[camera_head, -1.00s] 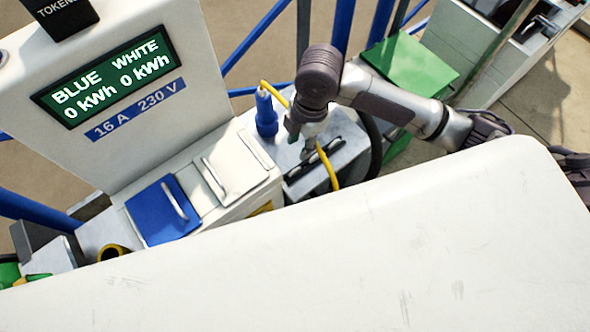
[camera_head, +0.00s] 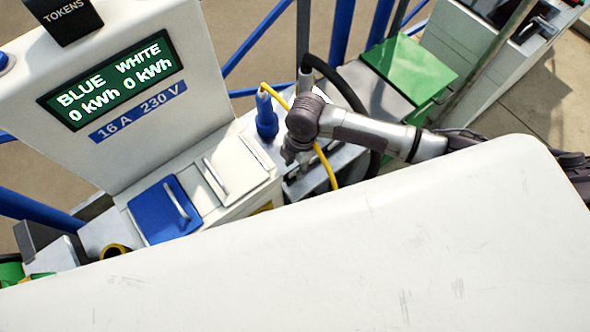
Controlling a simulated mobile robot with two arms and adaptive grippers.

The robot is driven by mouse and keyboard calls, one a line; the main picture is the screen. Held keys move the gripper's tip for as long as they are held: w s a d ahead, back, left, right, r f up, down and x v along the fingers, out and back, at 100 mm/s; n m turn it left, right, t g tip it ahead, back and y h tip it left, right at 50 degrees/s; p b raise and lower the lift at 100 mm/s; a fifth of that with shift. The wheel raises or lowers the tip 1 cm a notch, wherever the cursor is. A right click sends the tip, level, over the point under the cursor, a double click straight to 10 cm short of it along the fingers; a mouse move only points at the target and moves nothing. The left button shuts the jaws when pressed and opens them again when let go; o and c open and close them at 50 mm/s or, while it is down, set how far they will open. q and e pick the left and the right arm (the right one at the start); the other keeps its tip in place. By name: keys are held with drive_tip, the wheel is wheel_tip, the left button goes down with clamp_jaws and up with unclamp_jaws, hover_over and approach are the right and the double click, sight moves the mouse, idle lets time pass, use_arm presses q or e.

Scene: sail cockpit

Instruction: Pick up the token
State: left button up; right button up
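No token can be made out in the head view. A black box marked TOKENS (camera_head: 66,18) sits at the top of the white power post (camera_head: 125,150). My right gripper (camera_head: 294,172) points down over the grey tray area right of the blue plug, near the yellow cable. Its fingers are mostly hidden behind its own wrist and the white surface, so whether it is open or holds anything does not show. My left gripper is not in view.
A blue plug (camera_head: 266,118) with a yellow cable (camera_head: 326,165) stands beside the post. A blue lid (camera_head: 165,210) and a white lid (camera_head: 236,166) have handles. A green box (camera_head: 415,66) stands behind my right arm. A large white surface (camera_head: 380,255) fills the foreground.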

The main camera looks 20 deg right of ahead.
drive_tip(key=shift+f, duration=0.75)
clamp_jaws()
drive_tip(key=shift+r, duration=0.1)
drive_tip(key=shift+a+r, duration=0.1)
drive_tip(key=shift+r, duration=0.4)
wheel_tip(320, 180, up, 3)
drive_tip(key=shift+f+b, duration=0.1)
drive_tip(key=shift+b, duration=0.25)
drive_tip(key=s+d+r+p, duration=0.4)
drive_tip(key=d+r, duration=0.7)
drive_tip(key=r, duration=0.1)
drive_tip(key=shift+s+p, duration=0.2)
drive_tip(key=shift+p, duration=0.2)
